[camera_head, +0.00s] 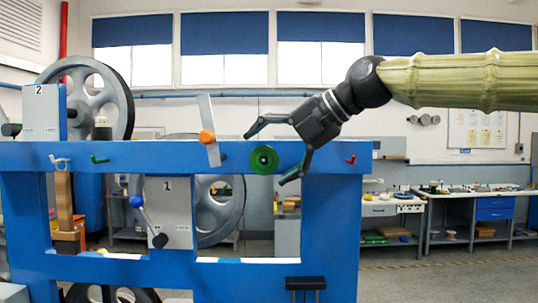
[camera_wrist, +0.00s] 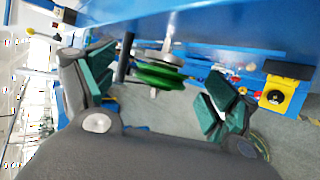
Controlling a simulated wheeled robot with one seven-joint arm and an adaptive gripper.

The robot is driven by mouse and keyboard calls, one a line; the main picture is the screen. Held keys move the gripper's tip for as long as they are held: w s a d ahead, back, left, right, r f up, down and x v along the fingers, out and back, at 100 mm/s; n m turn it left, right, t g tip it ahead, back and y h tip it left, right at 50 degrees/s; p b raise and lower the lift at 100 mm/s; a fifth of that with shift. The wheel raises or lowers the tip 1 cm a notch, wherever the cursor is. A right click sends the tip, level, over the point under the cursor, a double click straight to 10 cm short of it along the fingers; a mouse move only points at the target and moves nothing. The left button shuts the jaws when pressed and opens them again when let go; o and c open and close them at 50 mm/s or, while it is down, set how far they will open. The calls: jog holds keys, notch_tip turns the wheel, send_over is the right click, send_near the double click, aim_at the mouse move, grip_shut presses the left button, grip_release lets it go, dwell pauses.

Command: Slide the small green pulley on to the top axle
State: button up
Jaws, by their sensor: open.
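The small green pulley (camera_head: 264,160) is in front of the blue frame's top beam, right of the orange knob. In the wrist view the pulley (camera_wrist: 158,78) lies between my fingers, on the silver axle (camera_wrist: 171,48) that runs to the beam; a short metal end shows on its near side. My gripper (camera_head: 266,158) is open, with one finger above and one below the pulley in the head view. In the wrist view my green finger pads (camera_wrist: 158,90) stand apart on either side, with visible gaps to the pulley.
The blue frame (camera_head: 328,235) stands close in front. A tilted grey lever with an orange knob (camera_head: 207,136) rises left of the pulley. Green (camera_head: 98,159) and red (camera_head: 350,160) hooks stick out from the beam. A blue-knobbed lever (camera_head: 137,202) sits lower left.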

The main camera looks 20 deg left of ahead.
jog(key=w+d+r+p, duration=0.1)
jog(key=d+r+p, duration=0.1)
jog(key=d+r, duration=0.3)
jog(key=shift+w+d+p, duration=0.4)
jog(key=shift+d, duration=0.25)
dwell(0.4)
jog(key=shift+f, duration=0.1)
dwell(0.5)
